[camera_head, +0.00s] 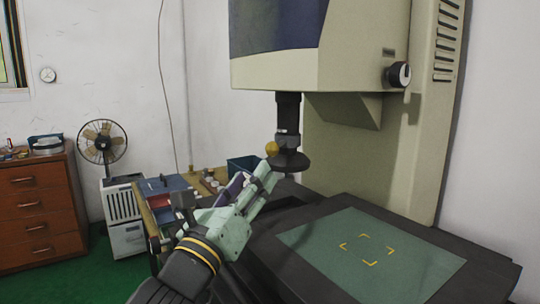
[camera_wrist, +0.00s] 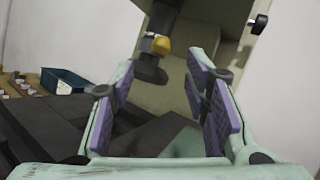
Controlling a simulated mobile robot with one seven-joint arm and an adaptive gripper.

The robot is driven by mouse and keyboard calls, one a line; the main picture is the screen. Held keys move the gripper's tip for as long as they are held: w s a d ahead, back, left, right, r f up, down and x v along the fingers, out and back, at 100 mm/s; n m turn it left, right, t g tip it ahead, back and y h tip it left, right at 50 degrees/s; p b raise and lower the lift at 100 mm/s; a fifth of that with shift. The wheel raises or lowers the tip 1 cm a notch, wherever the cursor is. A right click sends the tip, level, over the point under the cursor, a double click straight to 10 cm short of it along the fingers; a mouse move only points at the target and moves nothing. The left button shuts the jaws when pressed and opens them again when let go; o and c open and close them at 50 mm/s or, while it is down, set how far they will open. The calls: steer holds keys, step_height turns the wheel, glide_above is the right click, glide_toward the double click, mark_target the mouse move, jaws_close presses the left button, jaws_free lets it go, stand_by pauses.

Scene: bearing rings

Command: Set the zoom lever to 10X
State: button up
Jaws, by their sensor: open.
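The zoom lever appears as a small yellow knob (camera_head: 271,148) on the left side of the black lens tube (camera_head: 288,115), which hangs under the beige machine head. In the wrist view the yellow knob (camera_wrist: 161,45) is beyond the fingers, above the gap between them. My gripper (camera_head: 268,172) is just below the knob in the head view, pointing up and to the right. In the wrist view my gripper (camera_wrist: 160,100) has its purple pads wide apart with nothing between them. I cannot read any zoom marking on the tube.
The dark stage with a green plate (camera_head: 400,265) lies below right of the lens. A black knob (camera_head: 398,74) is on the machine's side. A side table with a blue-green bin (camera_head: 242,165) stands behind my arm. A fan (camera_head: 102,141) is at the left.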

mark_target(270, 152)
steer(key=p+x, duration=0.4)
steer(key=x, duration=0.5)
steer(key=shift+w+d+r, duration=0.15)
steer(key=shift+d+r, duration=0.05)
steer(key=shift+r, duration=0.05)
steer(key=shift+w+d+r, duration=0.1)
steer(key=shift+w+d, duration=0.05)
steer(key=shift+w, duration=0.3)
steer(key=shift+c, duration=0.4)
jaws_close()
